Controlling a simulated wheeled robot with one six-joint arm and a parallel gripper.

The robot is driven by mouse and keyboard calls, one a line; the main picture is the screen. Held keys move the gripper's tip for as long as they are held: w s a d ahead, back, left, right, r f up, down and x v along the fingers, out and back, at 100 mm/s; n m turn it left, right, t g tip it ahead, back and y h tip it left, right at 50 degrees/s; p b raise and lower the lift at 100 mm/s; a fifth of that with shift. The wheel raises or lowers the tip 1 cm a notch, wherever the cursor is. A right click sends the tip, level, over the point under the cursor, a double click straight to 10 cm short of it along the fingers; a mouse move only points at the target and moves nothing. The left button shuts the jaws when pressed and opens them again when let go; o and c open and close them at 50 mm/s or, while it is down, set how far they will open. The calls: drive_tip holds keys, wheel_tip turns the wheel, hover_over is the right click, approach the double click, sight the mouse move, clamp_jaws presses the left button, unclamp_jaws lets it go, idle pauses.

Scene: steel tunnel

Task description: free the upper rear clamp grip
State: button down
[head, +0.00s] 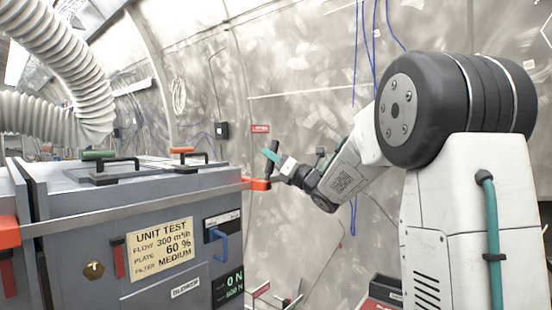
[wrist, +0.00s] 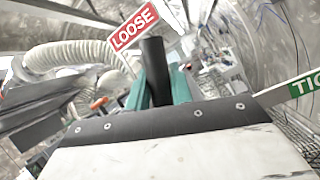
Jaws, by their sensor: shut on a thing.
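The clamp grip is a black cylinder (wrist: 155,68) standing between the teal fingers of my gripper (wrist: 157,92) in the wrist view. In the head view the black grip (head: 275,147) rises above a red clamp part (head: 259,183) at the rear right corner of the grey unit (head: 150,215). My gripper (head: 271,157) is shut on the grip there. A red sign reading LOOSE (wrist: 133,27) is left of the grip in the wrist view. A green sign, cut off at the edge, starts with TI (wrist: 303,84) on the right. The grip's lower end is hidden by my fingers.
Pale ribbed hoses (head: 65,50) hang over the unit at upper left. Blue cables (head: 357,60) hang along the steel wall. Floor items, including a dark bin (head: 382,292), lie below my arm.

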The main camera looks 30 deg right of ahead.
drive_tip(key=shift+f, duration=0.35)
drive_tip(key=c, duration=1.2)
unclamp_jaws()
drive_tip(key=shift+c, duration=0.2)
drive_tip(key=shift+r, duration=0.15)
drive_tip(key=v, duration=0.7)
drive_tip(key=shift+s, duration=0.35)
drive_tip(key=shift+d, duration=0.1)
